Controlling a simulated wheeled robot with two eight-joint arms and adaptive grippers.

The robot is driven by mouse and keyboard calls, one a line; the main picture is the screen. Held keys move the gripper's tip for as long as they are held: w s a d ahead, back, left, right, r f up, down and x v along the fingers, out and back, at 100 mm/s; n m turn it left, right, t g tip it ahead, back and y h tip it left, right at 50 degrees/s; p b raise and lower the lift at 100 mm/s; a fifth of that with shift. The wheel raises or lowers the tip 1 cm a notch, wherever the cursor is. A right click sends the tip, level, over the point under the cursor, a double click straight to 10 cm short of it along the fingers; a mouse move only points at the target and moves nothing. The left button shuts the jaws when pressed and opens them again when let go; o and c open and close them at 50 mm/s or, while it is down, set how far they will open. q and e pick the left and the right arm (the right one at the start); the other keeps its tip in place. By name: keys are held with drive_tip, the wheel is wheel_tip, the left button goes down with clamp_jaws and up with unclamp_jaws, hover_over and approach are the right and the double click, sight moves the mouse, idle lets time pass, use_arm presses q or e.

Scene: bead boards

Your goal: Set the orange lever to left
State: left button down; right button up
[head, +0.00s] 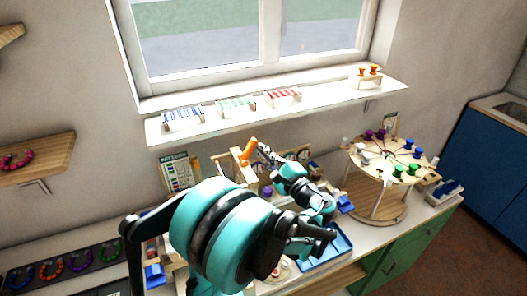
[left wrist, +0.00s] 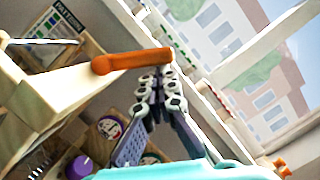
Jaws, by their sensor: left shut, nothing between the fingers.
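The orange lever (head: 249,150) stands on a pale wooden box (head: 240,170) below the windowsill, tilted with its top to the right in the head view. In the left wrist view the lever (left wrist: 130,61) lies across the picture, with its rounded end at the left. My left gripper (head: 264,152) is shut and empty, just to the right of the lever. In the left wrist view its fingertips (left wrist: 163,76) are close to the lever's right end; I cannot tell whether they touch. My right gripper is not in view.
The white windowsill (head: 220,132) above holds blue, green and red striped racks. A round wooden stand (head: 378,180) with coloured pegs is at the right. A pattern card (head: 177,174) stands left of the lever, and a blue tray (head: 328,249) lies in front.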

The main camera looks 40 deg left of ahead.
sight(254, 146)
use_arm(q)
drive_tip(key=shift+r, duration=0.1)
drive_tip(key=n, duration=0.1)
drive_tip(key=s+r+n+p, duration=0.1)
drive_tip(key=n+p, duration=0.1)
drive_tip(key=shift+s+a+r+n+g+h, duration=0.15)
drive_tip(key=shift+a+r+n+g+h, duration=0.15)
drive_tip(key=shift+a+n+h, duration=0.1)
drive_tip(key=n, duration=0.1)
drive_tip(key=s+r+n+p, duration=0.1)
drive_tip(key=shift+s+a+n, duration=0.1)
drive_tip(key=shift+a+n, duration=0.15)
drive_tip(key=shift+n, duration=0.05)
drive_tip(key=s+n+p, duration=0.1)
drive_tip(key=n, duration=0.1)
drive_tip(key=s+a+n+h+p, duration=0.1)
drive_tip(key=n, duration=0.1)
drive_tip(key=shift+s+r+h, duration=0.1)
drive_tip(key=shift+r+h, duration=0.1)
drive_tip(key=shift+h, duration=0.1)
drive_tip(key=shift+s+a+f+n, duration=0.1)
drive_tip(key=shift+s+a+n, duration=0.25)
drive_tip(key=shift+n, duration=0.35)
drive_tip(key=shift+s, duration=0.3)
drive_tip(key=shift+a, duration=0.1)
